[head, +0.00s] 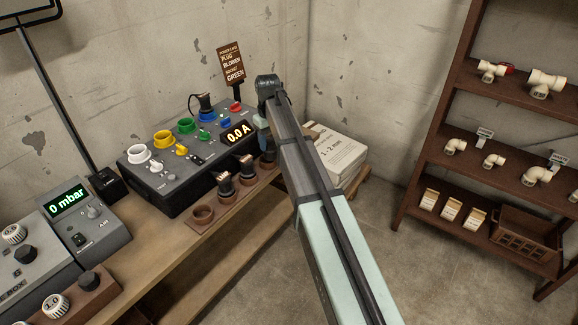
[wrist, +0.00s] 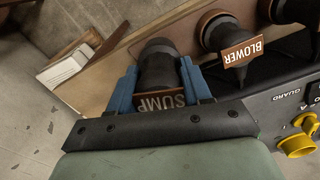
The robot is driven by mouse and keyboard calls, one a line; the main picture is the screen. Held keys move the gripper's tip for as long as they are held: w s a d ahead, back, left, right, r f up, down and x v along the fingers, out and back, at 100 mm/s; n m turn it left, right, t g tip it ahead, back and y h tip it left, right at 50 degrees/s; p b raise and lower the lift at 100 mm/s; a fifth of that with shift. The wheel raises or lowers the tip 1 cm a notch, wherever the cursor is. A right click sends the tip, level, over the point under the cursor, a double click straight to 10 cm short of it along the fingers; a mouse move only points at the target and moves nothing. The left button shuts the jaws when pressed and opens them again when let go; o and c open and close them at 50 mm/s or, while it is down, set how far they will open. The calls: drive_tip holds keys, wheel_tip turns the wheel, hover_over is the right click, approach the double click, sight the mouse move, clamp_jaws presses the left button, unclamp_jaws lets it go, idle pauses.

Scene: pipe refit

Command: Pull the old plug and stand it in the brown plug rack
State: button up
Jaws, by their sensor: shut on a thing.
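My gripper (wrist: 159,76) has its blue fingers shut on a black plug with a brown SUMP tag (wrist: 160,102). A brown ring of the plug rack shows just past this plug in the wrist view; I cannot tell whether the plug is seated in it or just above it. In the head view my gripper is mostly hidden behind my arm, at the rack's far end. The plug tagged BLOWER (wrist: 232,45) stands beside the held one.
The dark power box (head: 170,190) with coloured sockets and a 0.0 A display stands behind the rack. A black plug (head: 201,103) sits at its blue socket. A sign (head: 230,64) reads plug BLOWER, socket GREEN. Shelves (head: 480,165) with white fittings stand at right.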

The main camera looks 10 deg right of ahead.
drive_tip(key=w, duration=0.1)
drive_tip(key=w+a+r+n, duration=0.1)
drive_tip(key=shift+w+r, duration=0.1)
drive_tip(key=shift+w, duration=0.25)
drive_tip(key=shift+w+r+n, duration=0.1)
drive_tip(key=shift+w+n, duration=0.05)
drive_tip(key=shift+n, duration=1.15)
drive_tip(key=shift+f, duration=1.55)
drive_tip(key=shift+f, duration=1.95)
idle(0.6)
drive_tip(key=o, duration=1.6)
drive_tip(key=shift+o, duration=0.2)
drive_tip(key=shift+r, duration=0.1)
